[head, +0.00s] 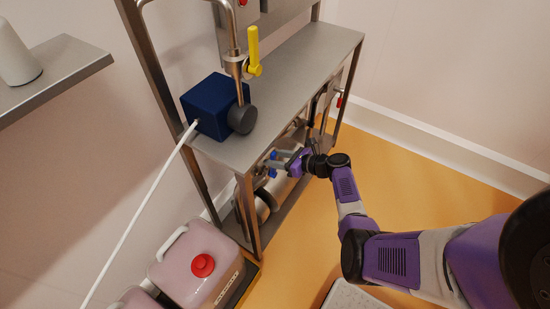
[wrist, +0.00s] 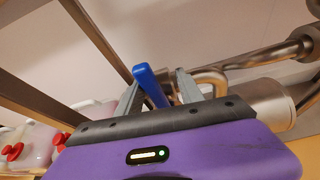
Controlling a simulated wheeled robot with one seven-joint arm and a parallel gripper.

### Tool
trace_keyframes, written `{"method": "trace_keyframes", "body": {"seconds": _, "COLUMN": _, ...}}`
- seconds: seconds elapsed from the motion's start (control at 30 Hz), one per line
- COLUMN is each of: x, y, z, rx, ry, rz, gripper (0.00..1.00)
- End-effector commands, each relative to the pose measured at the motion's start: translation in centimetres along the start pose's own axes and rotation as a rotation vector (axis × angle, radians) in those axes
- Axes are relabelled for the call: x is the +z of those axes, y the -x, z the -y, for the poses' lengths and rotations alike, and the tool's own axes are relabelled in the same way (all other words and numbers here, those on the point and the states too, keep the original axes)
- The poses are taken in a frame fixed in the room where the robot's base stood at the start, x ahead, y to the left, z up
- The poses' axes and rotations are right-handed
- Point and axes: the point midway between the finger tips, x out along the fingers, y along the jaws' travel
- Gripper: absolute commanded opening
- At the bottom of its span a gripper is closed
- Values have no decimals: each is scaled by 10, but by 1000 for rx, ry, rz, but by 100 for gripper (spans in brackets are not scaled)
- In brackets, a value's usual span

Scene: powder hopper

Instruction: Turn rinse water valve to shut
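A blue valve lever (wrist: 149,86) stands between the two grey fingers of my gripper (wrist: 158,92) in the wrist view. The fingers are apart, with a gap between the lever and the right finger; the lever is nearer the left finger. I cannot tell whether it touches. A steel pipe (wrist: 210,76) curves behind the lever. In the head view, my gripper (head: 279,164) is under the steel table's top, at the lower pipework, where small blue parts show. The valve body is mostly hidden. No label shows which valve is for rinse water.
The steel table (head: 290,85) carries a dark blue box (head: 212,106) and a pipe with a yellow lever (head: 253,50). A red handle (head: 341,100) is by the right table leg. Pink containers (head: 197,264) stand at lower left. The orange floor (head: 420,185) is clear at right.

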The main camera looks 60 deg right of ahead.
Motion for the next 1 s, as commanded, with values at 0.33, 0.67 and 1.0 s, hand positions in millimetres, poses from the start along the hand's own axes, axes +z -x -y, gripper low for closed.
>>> {"method": "trace_keyframes", "body": {"seconds": 0.33, "x": 0, "y": 54, "z": 2, "rx": -7, "ry": 0, "rz": 0, "gripper": 42}}
{"method": "trace_keyframes", "body": {"seconds": 0.67, "x": 0, "y": 76, "z": 1, "rx": -3, "ry": -2, "rz": 0, "gripper": 42}}
{"method": "trace_keyframes", "body": {"seconds": 1.0, "x": 0, "y": 76, "z": 1, "rx": -2, "ry": -1, "rz": 0, "gripper": 42}}
